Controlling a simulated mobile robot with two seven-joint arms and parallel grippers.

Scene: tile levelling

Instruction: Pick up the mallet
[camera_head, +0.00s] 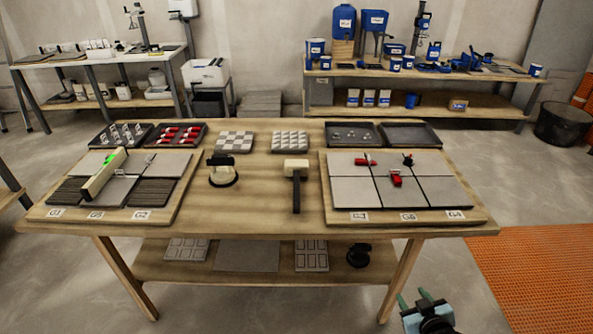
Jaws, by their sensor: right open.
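The mallet lies on the wooden table near its middle, with a pale head (296,168) at the back and a dark handle (296,196) pointing toward the front edge. Nothing touches it that I can see. My right gripper (413,299) is at the bottom right of the head view, low in front of the table and well away from the mallet. Its green-tipped fingers are apart and nothing is between them. My left gripper is not in the view.
The table (252,205) has bare wood around the mallet. A black and cream tool (222,172) stands to its left. A right tile board (330,215) carries grey tiles and red clips. A left board (180,205) holds tiles and a level (100,180). Trays line the back.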

